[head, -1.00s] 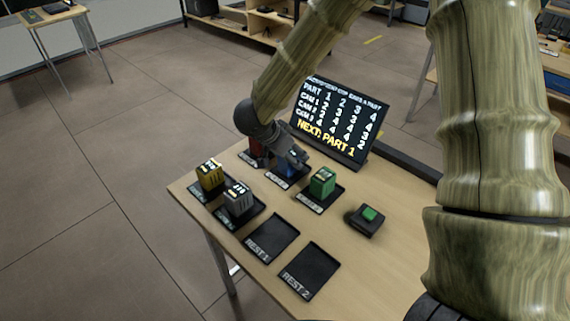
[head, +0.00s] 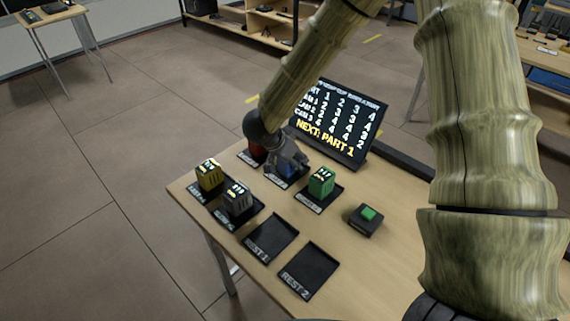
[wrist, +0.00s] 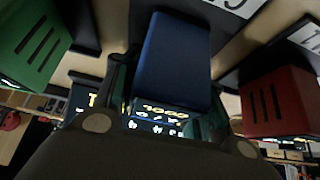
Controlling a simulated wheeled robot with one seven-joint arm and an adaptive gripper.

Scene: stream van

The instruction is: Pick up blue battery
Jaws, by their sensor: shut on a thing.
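The blue battery (wrist: 175,60) fills the middle of the wrist view, between my two fingers. My gripper (wrist: 165,110) is shut on it. In the head view my gripper (head: 288,160) hides most of the blue battery (head: 285,170), which is at the back of the table over a dark tray. Whether the battery is lifted off that tray is hard to tell. The red battery (wrist: 275,100) is on one side of my gripper and the green battery (wrist: 32,42) on the other in the wrist view.
The green battery stands right of my gripper, with yellow (head: 208,176) and grey (head: 238,199) batteries to the front left. Empty trays, REST 1 (head: 270,238) and REST 2 (head: 308,270), lie in front. A green button (head: 368,214) and a screen (head: 342,125) are to the right.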

